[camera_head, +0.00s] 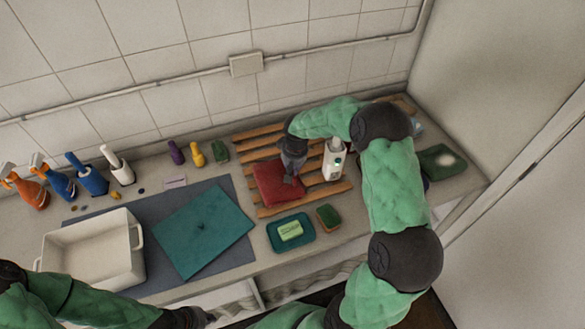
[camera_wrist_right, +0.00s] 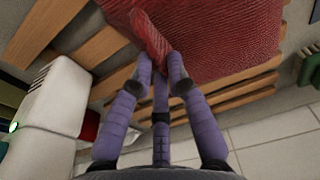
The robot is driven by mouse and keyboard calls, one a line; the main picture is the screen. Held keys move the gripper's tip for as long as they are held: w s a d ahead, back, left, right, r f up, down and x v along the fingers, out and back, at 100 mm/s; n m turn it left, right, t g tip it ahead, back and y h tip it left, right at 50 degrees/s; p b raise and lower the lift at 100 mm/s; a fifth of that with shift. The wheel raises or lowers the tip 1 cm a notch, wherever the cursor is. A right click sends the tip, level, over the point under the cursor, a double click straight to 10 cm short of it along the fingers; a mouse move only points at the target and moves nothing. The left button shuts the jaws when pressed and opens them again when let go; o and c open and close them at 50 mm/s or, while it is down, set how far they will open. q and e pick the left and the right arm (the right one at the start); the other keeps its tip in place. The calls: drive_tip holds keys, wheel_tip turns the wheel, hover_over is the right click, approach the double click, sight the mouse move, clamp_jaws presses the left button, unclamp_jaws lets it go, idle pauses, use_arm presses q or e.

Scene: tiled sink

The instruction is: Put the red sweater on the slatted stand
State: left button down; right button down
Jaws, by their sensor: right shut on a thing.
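The red sweater (camera_head: 277,186) is a folded red cloth over the left part of the wooden slatted stand (camera_head: 262,139). My right gripper (camera_head: 292,174) is shut on a raised fold at its edge. In the right wrist view the sweater (camera_wrist_right: 215,35) fills the top, with the fold pinched between the purple fingers (camera_wrist_right: 160,75) and slats (camera_wrist_right: 105,45) showing around it. I cannot tell whether all of the sweater rests on the slats. My left gripper (camera_head: 192,317) is low at the bottom edge, far from the sweater; its fingers are unclear.
A white bottle (camera_head: 333,160) stands close right of the gripper. A teal tray with a green bar (camera_head: 290,231) and a sponge (camera_head: 328,216) lie in front. A teal board (camera_head: 205,228), a white basin (camera_head: 92,250) and spray bottles (camera_head: 60,184) are left.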

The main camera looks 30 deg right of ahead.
drive_tip(key=shift+f, duration=0.1)
drive_tip(key=c, duration=1.2)
unclamp_jaws()
wheel_tip(320, 180, up, 12)
drive_tip(key=s, duration=0.1)
drive_tip(key=shift+s+a+p, duration=0.2)
drive_tip(key=shift+s+p, duration=0.15)
drive_tip(key=shift+p, duration=0.05)
